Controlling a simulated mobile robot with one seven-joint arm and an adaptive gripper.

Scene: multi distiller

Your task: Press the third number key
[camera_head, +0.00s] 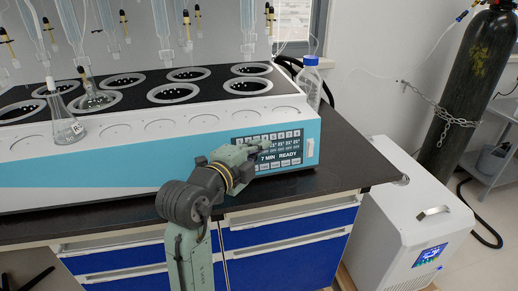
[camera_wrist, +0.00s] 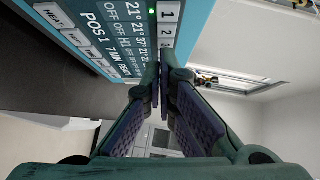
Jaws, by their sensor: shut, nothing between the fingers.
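The distiller's control panel (camera_head: 285,160) is a dark display on the blue front, reading "7 MIN READY". A row of number keys (camera_head: 285,136) runs along its top edge. In the wrist view the panel (camera_wrist: 110,35) appears turned, with white keys 1 (camera_wrist: 168,12), 2 (camera_wrist: 167,31) and the third key (camera_wrist: 165,46) in a line. My gripper (camera_wrist: 160,75) is shut and empty. Its tips are right by the third key and overlap the keys beyond it. I cannot tell whether they touch. In the head view my gripper (camera_head: 262,147) covers part of the panel.
The distiller (camera_head: 100,160) stands on a dark bench (camera_head: 330,170) with blue drawers. A flask (camera_head: 65,125) stands on its left, and a blue-capped bottle (camera_head: 311,85) behind its right end. A white chiller (camera_head: 415,225) and a gas cylinder (camera_head: 470,90) are at the right.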

